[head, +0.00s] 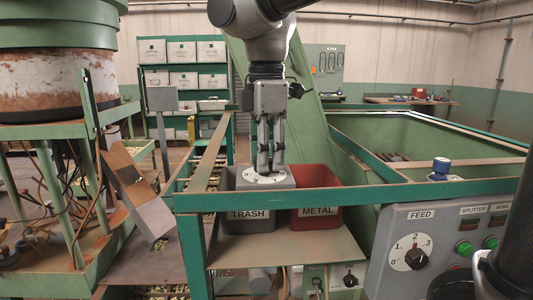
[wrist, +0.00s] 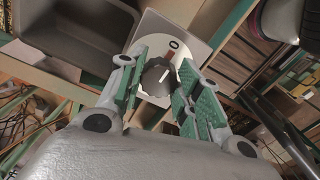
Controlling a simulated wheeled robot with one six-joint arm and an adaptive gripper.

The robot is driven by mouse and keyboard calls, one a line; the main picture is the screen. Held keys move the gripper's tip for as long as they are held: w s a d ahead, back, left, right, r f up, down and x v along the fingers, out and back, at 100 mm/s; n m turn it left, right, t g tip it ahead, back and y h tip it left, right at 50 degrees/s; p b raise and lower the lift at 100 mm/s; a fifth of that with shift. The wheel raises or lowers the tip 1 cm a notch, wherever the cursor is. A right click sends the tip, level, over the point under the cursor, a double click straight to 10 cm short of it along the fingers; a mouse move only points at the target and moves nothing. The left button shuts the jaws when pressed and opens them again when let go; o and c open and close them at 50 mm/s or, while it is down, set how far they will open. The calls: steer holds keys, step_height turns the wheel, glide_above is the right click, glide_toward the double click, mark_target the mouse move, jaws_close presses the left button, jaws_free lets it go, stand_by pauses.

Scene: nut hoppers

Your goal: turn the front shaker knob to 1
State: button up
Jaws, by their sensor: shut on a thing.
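A dark round knob (wrist: 155,82) sits on a white dial (wrist: 190,50) in the wrist view. A printed 0 and a red mark show on the dial, and a pale line on the knob points to the upper right. Other dial numbers are hidden by my fingers. My gripper (wrist: 161,74) has its green pads on both sides of the knob and is shut on it. In the head view my gripper (head: 264,170) reaches straight down to the white dial (head: 282,180) on a grey box; the knob is hidden there.
The TRASH bin (head: 248,223) and red METAL bin (head: 316,207) stand by the dial box. A green rail (head: 400,192) runs across in front. A FEED knob (head: 415,258) is on the grey panel at right.

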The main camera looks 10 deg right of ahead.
steer(key=m, duration=0.6)
steer(key=shift+s, duration=0.1)
steer(key=m, duration=0.5)
steer(key=shift+s, duration=0.1)
steer(key=shift+m, duration=0.3)
stand_by(0.3)
steer(key=o, duration=1)
steer(key=shift+o, duration=0.2)
steer(key=shift+r, duration=0.1)
step_height(320, 180, up, 12)
